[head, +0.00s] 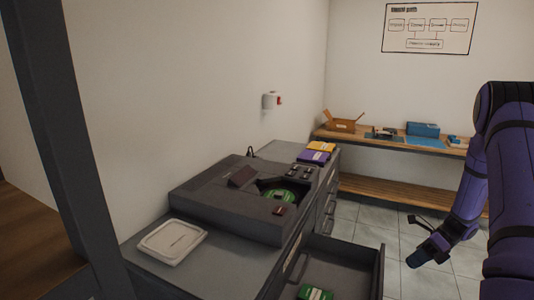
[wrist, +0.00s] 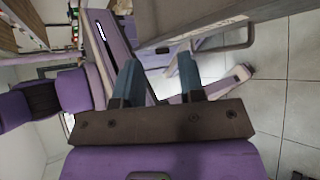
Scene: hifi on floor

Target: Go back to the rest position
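My gripper (head: 420,243) hangs low over the tiled floor at the right of the head view, in front of the back bench and to the right of the open drawer. In the wrist view its two blue-grey fingers (wrist: 160,72) stand apart, with nothing held between them. My purple arm comes down from the right edge of the head view. The gripper appears clear of the furniture.
An open drawer (head: 376,272) juts from the grey cabinet, with a green item (head: 315,293) inside. A dark machine (head: 215,198) and a white tray (head: 172,241) sit on top. A wooden bench (head: 405,189) stands behind. Tiled floor (head: 400,238) is free.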

